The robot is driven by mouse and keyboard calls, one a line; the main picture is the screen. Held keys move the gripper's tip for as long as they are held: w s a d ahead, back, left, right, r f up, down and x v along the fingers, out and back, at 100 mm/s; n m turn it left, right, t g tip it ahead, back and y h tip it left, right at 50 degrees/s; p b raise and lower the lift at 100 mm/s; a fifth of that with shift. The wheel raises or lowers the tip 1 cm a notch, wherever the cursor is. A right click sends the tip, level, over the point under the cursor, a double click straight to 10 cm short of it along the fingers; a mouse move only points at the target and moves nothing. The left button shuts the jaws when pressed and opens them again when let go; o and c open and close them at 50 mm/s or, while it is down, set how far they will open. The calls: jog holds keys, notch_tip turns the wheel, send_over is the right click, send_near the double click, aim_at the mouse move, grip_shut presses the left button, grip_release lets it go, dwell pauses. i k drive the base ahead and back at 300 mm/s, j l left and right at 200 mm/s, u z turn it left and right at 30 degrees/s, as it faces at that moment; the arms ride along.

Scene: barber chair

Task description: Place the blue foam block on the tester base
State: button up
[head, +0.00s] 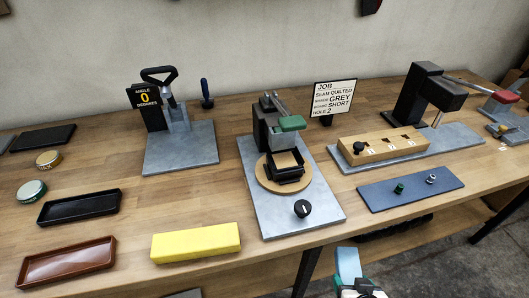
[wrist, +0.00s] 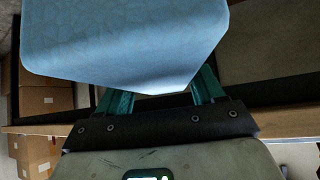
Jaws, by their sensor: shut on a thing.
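The light blue foam block (head: 348,263) is held in my gripper (head: 354,282) at the bottom of the head view, in front of the bench and apart from it. In the wrist view the block (wrist: 120,40) fills the top, between the teal fingers of my gripper (wrist: 162,94). The fingertips are hidden by the block. In the middle of the bench a press-like device stands on a grey base plate (head: 257,222). No label shows which device is the tester.
A yellow block (head: 196,243) and a brown tray (head: 66,261) lie along the front edge. An angle device (head: 181,149) stands left, with a job sign (head: 335,95) behind. A wooden block with holes (head: 382,146) and a blue mat (head: 410,187) are right.

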aim_at(181, 154)
jog(key=l+u, duration=0.1)
jog(key=u, duration=0.3)
jog(key=i+l+u, duration=0.15)
jog(key=u, duration=0.25)
